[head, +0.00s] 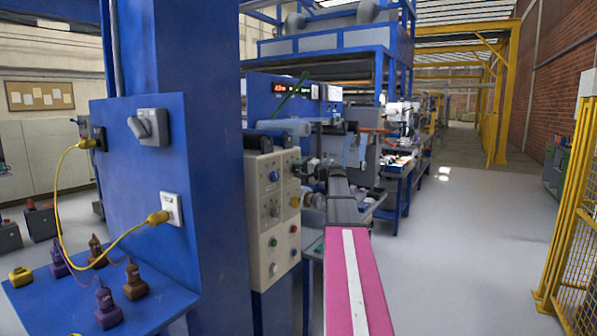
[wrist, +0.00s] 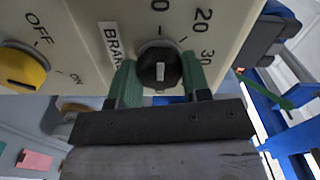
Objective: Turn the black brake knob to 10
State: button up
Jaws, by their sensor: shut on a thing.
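The black brake knob (wrist: 158,68) is on a cream panel (wrist: 90,15) in the wrist view, beside a partly covered "BRAK" label. My gripper (wrist: 161,74) has its two green fingers on either side of the knob, shut on it. A white mark shows on the knob's front face; which number it points to I cannot tell. Around the dial I read 20, 30 and a figure ending in 0 cut by the top edge. In the head view my gripper (head: 306,170) is at the right edge of the panel (head: 262,238), and the brake knob cannot be made out there.
A yellow OFF/ON knob (wrist: 24,69) sits left of the brake knob. Several coloured buttons and knobs are on the panel. A blue column (head: 197,130) with a yellow cable (head: 72,240) stands left of it. The grey floor (head: 470,240) to the right is clear.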

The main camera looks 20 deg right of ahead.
jog(key=shift+s+n, duration=0.1)
jog(key=shift+n, duration=0.2)
jog(key=o, duration=0.9)
jog(key=v, duration=1)
jog(key=shift+s+d, duration=0.3)
